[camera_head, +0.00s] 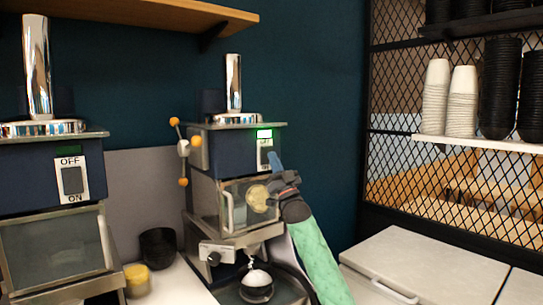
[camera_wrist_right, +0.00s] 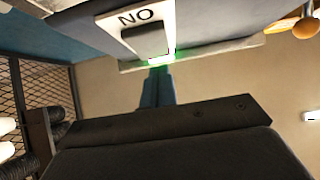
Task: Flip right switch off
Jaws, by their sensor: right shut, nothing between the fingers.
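The right machine (camera_head: 208,150) has a white switch plate with a dark rocker switch (camera_head: 265,150) on its blue front. A green light (camera_head: 264,133) glows just above the switch. In the right wrist view the switch (camera_wrist_right: 150,42) appears upside down beside its ON label, with green glow at its edge. My right gripper (camera_head: 275,161) is shut and empty, its blue fingertips just below and right of the switch. In the wrist view the fingertips (camera_wrist_right: 157,75) point at the switch; I cannot tell whether they touch it. My left gripper is not in view.
A left machine (camera_head: 50,180) has its own OFF/ON switch (camera_head: 72,180). The right machine has an orange-knobbed handle (camera_head: 183,148) and a bowl (camera_head: 257,286) below. Black bowls (camera_head: 158,247) and a yellow cup (camera_head: 137,279) stand between the machines. A mesh partition (camera_head: 450,190) is right.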

